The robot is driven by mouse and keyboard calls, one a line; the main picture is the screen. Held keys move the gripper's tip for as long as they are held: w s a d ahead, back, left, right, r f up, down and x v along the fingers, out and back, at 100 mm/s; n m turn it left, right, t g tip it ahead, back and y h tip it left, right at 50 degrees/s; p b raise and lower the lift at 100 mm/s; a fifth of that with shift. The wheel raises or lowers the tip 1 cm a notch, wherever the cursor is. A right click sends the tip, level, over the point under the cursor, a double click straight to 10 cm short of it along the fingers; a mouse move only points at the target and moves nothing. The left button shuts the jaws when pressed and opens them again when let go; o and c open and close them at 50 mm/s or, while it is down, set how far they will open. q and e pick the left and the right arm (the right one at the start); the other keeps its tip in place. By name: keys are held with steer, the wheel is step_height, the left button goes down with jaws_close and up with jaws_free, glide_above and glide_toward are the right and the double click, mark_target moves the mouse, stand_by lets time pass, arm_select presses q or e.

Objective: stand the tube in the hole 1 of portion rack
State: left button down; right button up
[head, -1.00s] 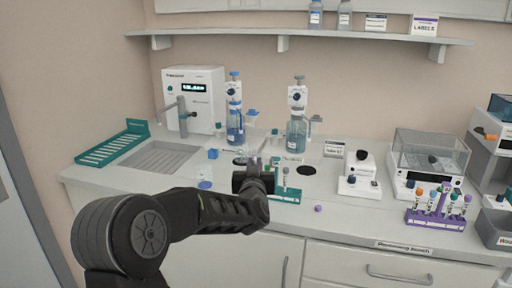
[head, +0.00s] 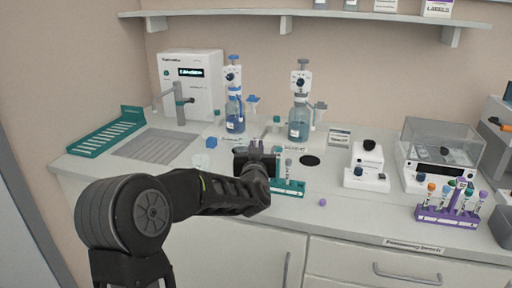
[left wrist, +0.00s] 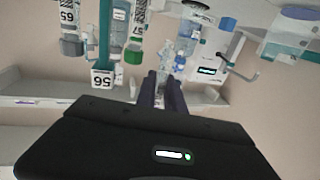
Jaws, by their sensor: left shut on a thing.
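My left gripper (head: 257,148) is over the front part of the bench, fingers pointing away towards the back wall. In the left wrist view its fingers (left wrist: 160,92) are close together. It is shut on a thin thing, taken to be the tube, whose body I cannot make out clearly. The teal portion rack (head: 290,189) stands just right of the gripper, with a tube upright in it; its left part is hidden by my gripper. In the left wrist view capped, labelled tubes (left wrist: 72,42) show beside a teal upright (left wrist: 104,35). My right gripper is not in view.
A purple cap (head: 322,202) lies on the bench right of the rack. Dispenser bottles (head: 235,115) (head: 299,122) stand behind. A purple rack of capped tubes (head: 447,216) and a balance (head: 438,155) are at right. A dark round opening (head: 310,160) lies behind the rack.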

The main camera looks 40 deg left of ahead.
arm_select(q)
steer(key=shift+f+b, duration=1.15)
steer(key=shift+f, duration=0.8)
steer(key=shift+f+b, duration=0.35)
steer(key=shift+b, duration=0.35)
steer(key=shift+f, duration=0.15)
steer(key=shift+f+b, duration=0.5)
steer(key=shift+b, duration=0.15)
steer(key=shift+s+f, duration=0.1)
steer(key=shift+f+b, duration=0.5)
steer(key=shift+b, duration=0.1)
